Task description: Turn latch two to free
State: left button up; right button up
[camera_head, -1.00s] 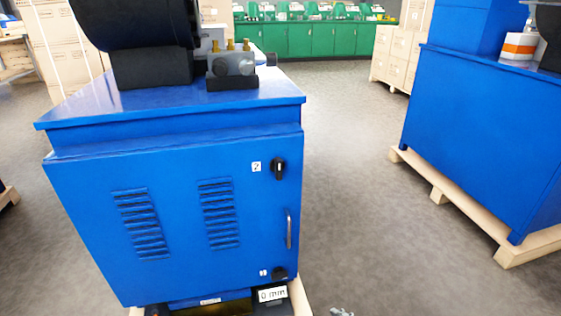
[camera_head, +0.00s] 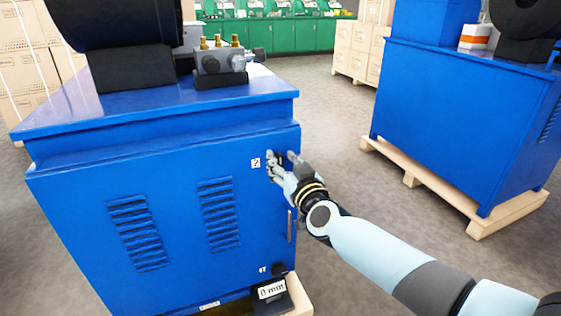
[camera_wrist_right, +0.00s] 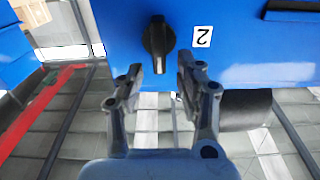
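Latch two is a black rotary knob (camera_wrist_right: 157,40) on the blue cabinet door (camera_head: 165,240), beside a white label marked 2 (camera_head: 255,162). In the wrist view its grip bar points toward my fingers, and the label (camera_wrist_right: 202,37) is upside down. My right gripper (camera_head: 281,163) is at the latch, at the door's upper right. In the wrist view the right gripper (camera_wrist_right: 160,72) is open, with its fingertips on either side of the bar's near end. I cannot tell whether they touch it. In the head view the gripper mostly hides the latch. My left gripper is not in view.
A door handle (camera_head: 290,226) and a lower black latch (camera_head: 278,269) sit below, near the right edge. A valve block (camera_head: 219,62) stands on the cabinet top. Another blue cabinet (camera_head: 455,120) on a pallet stands right, with open floor between.

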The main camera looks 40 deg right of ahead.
jog(key=shift+x, duration=0.8)
jog(key=shift+c, duration=0.7)
grip_shut()
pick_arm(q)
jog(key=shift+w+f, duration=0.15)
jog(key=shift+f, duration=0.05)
